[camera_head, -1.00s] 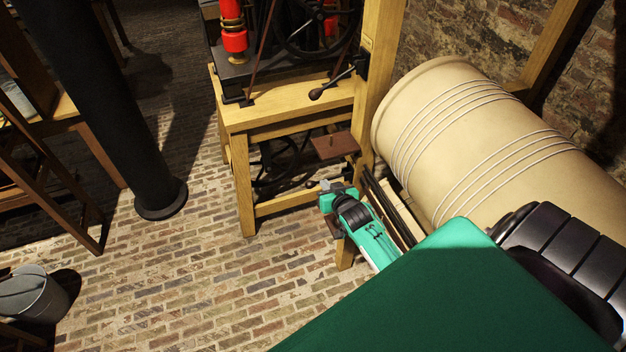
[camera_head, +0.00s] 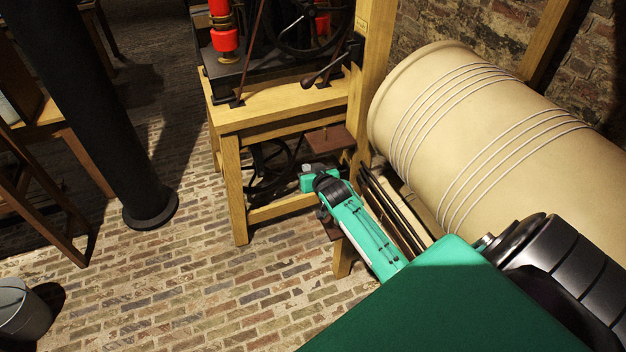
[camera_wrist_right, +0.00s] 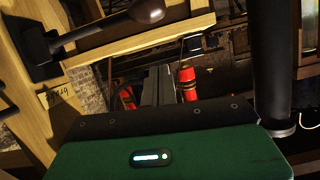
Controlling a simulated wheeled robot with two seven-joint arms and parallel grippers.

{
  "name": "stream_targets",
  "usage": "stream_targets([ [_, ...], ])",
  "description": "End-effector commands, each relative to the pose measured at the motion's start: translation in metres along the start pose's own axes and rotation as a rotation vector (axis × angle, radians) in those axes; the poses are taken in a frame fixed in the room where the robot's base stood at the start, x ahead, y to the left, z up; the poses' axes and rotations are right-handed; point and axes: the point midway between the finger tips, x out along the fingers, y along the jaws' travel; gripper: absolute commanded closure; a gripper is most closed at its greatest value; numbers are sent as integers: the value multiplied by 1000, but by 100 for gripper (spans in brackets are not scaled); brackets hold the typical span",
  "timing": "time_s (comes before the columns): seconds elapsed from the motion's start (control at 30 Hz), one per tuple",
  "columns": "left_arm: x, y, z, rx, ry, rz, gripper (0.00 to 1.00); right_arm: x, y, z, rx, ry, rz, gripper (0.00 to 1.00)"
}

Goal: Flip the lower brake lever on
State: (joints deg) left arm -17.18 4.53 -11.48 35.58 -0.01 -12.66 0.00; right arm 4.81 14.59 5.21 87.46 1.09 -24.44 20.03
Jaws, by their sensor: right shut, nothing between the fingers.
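A dark brake lever (camera_head: 325,73) is mounted on the wooden post. Its arm slopes down to the left and ends in a rounded knob (camera_head: 308,82) over the bench top. It also shows large at the upper left of the right wrist view (camera_wrist_right: 95,32), with a lettered label (camera_wrist_right: 57,94) on the post. No second brake lever shows clearly, so I cannot tell which one this is. My right gripper (camera_head: 306,171) is shut and empty, below the lever and apart from it. Its grey fingers show in the right wrist view (camera_wrist_right: 158,86). My left gripper is out of view.
The wooden frame (camera_head: 365,100) stands beside a large cream drum (camera_head: 480,130) wound with cord. A brown plate (camera_head: 330,139) juts out just above my right gripper. Red-and-black machinery (camera_head: 225,40) sits on the bench. A black column (camera_head: 110,130) stands left; brick floor between is open.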

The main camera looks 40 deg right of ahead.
Motion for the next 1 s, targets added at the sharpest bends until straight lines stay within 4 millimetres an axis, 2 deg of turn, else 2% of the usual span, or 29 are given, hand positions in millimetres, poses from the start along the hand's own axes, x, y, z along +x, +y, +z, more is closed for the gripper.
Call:
stream_targets([
  [0.03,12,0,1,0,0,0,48,6,0,9,0,-1,0,100],
  [0.1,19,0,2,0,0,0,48,7,0,18,0,-2,0,100],
  [0.33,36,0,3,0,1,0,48,10,0,35,-1,-1,0,100],
  [1.0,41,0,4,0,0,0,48,12,-1,41,-10,-1,3,100],
])
